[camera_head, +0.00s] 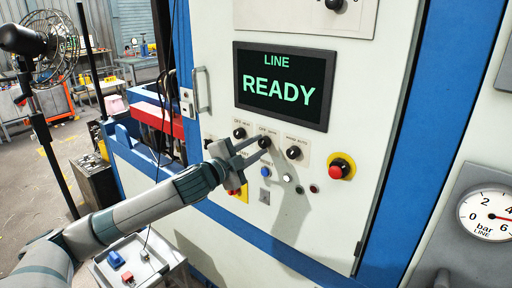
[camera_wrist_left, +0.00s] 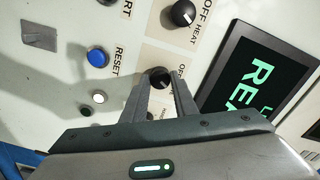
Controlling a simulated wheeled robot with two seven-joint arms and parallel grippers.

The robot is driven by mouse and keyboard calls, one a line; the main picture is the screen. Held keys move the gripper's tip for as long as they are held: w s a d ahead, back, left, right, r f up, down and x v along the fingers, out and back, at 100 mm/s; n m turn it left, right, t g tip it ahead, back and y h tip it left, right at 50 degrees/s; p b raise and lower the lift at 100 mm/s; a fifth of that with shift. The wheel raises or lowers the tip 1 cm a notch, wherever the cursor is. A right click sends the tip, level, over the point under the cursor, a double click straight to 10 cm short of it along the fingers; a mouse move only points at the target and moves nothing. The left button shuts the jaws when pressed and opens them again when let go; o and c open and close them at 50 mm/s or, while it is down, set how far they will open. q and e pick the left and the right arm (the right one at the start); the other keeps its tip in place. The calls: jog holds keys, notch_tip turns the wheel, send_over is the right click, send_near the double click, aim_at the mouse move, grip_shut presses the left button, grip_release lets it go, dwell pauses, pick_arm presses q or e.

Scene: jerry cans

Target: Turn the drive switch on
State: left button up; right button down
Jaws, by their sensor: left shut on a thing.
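The drive switch (camera_head: 264,141) is a black rotary knob on a pale label plate, the middle of three knobs in a row under the screen. My left gripper (camera_head: 256,147) reaches in from the left with its fingertips at this knob. In the left wrist view the knob (camera_wrist_left: 160,76) sits between the two fingers, and the gripper (camera_wrist_left: 160,92) is shut on it. The fingers and wrist cover part of its label, and I cannot tell which way its pointer faces. My right gripper is out of view.
The heat knob (camera_head: 239,132) and hand/auto knob (camera_head: 293,152) flank it closely. Below are a blue reset button (camera_head: 265,171) and small lamps. A red emergency stop (camera_head: 341,168) sits to the right. The screen (camera_head: 284,86) above reads LINE READY.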

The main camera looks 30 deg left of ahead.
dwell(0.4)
pick_arm(q)
jog(key=o, duration=1.1)
jog(key=shift+c, duration=0.2)
jog(key=shift+s+f+b, duration=0.15)
jog(key=shift+s+b, duration=0.3)
jog(key=shift+s, duration=0.2)
jog(key=s+a, duration=0.1)
jog(key=s, duration=1.5)
jog(key=shift+a+r, duration=0.15)
jog(key=shift+r, duration=0.05)
